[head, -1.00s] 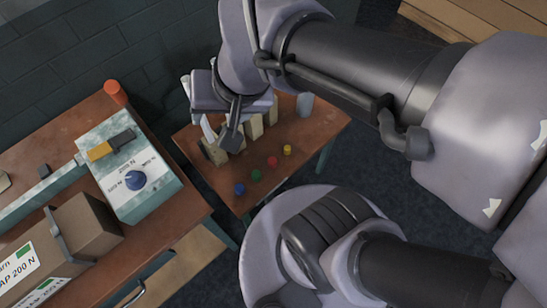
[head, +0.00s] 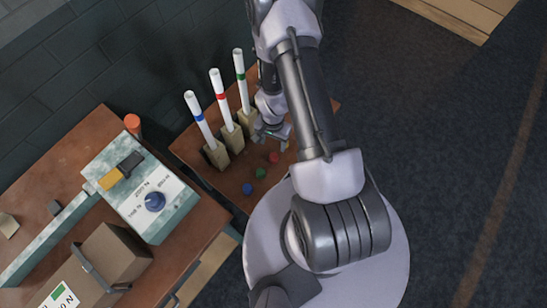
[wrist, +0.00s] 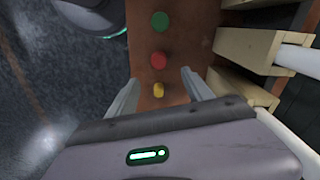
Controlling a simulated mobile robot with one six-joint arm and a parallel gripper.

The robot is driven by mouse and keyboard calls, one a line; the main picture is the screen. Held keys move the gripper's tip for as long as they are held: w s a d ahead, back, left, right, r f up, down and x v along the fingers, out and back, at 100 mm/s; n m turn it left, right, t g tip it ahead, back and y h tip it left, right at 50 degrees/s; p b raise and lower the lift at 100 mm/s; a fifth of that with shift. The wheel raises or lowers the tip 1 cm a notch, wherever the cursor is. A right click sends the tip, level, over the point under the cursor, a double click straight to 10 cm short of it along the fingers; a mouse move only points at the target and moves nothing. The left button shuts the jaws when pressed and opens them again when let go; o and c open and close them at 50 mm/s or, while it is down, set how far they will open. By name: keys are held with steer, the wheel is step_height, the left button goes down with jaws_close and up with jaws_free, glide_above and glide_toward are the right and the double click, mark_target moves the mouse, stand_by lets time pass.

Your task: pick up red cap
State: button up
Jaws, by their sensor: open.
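The red cap (head: 274,157) lies on the small brown table, between the green cap and my gripper in the head view. In the wrist view the red cap (wrist: 158,60) shows just beyond my fingertips, near the middle line between them. My gripper (head: 271,142) is open and empty above the table, and its two fingers also show in the wrist view (wrist: 162,74). The yellow cap (wrist: 158,90) appears between the fingers in the wrist view and is hidden in the head view. The gap in height between fingers and caps is hard to judge.
The green cap (head: 261,173) and blue cap (head: 247,189) lie in line with the red one. White tubes with blue (head: 200,119), red (head: 222,98) and green (head: 241,80) bands stand in beige holders beside the caps. A bench with a grey-green device (head: 140,190) is at left.

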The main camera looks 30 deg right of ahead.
mark_target(274, 156)
step_height(274, 156, down, 12)
steer(key=b, duration=1.1)
steer(key=shift+s+f, duration=0.1)
steer(key=shift+f, duration=0.1)
steer(key=shift+r+p, duration=0.25)
steer(key=shift+p, duration=0.05)
steer(key=shift+c, duration=0.2)
jaws_close()
